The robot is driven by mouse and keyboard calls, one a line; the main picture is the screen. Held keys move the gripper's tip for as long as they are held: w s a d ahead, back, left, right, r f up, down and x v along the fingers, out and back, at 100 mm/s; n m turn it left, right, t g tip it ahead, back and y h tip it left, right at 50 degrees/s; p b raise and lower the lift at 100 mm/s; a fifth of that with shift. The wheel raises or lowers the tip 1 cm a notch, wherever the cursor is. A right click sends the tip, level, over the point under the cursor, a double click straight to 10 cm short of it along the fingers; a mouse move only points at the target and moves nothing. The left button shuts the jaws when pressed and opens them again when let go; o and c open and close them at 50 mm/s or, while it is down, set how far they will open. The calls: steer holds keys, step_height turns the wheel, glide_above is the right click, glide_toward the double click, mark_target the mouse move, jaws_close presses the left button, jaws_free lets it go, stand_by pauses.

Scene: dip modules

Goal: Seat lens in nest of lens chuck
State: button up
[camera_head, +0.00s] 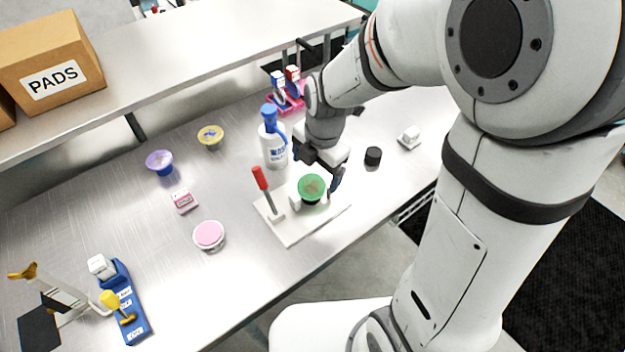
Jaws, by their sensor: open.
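The lens, a green disc (312,187), is at the dark round nest of the lens chuck (292,232). The chuck has a white base plate and a lever with a red handle (260,178) standing up at its left. I cannot tell whether the disc lies flat and fully down in the nest. My gripper (317,174) is open just above and behind the disc, one dark finger towards its upper left and one at its right. The fingers seem apart from the disc, but the contact is too small to see clearly.
A white bottle with a blue top (273,145) stands close behind the chuck. A black cap (373,156) and a small white block (409,137) lie to the right. A pink-topped round dish (208,235) and a blue rack (125,305) are to the left, with bare table between.

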mark_target(312, 185)
steer(key=shift+w+a+f+p, duration=0.1)
steer(key=shift+w+f+p, duration=0.15)
steer(key=shift+f, duration=0.85)
steer(key=shift+w+a+f+p, duration=0.1)
steer(key=shift+f+p, duration=0.2)
steer(key=shift+f, duration=0.8)
steer(key=shift+w+a+f+p, duration=0.1)
steer(key=shift+w+f+p, duration=0.15)
steer(key=shift+f, duration=0.85)
steer(key=c, duration=1.1)
steer(key=shift+c, duration=0.2)
step_height(312, 185, up, 9)
steer(key=b, duration=0.2)
steer(key=shift+w+f+g+y+b, duration=0.1)
steer(key=shift+f+g+b, duration=0.45)
steer(key=shift+f, duration=0.65)
steer(key=shift+s+f+g+y+b, duration=0.1)
steer(key=shift+f+g+b, duration=0.35)
steer(key=shift+f, duration=0.8)
steer(key=shift+w+f+g+y+b, duration=0.1)
steer(key=shift+f+g+b, duration=0.2)
steer(key=shift+f+b, duration=0.7)
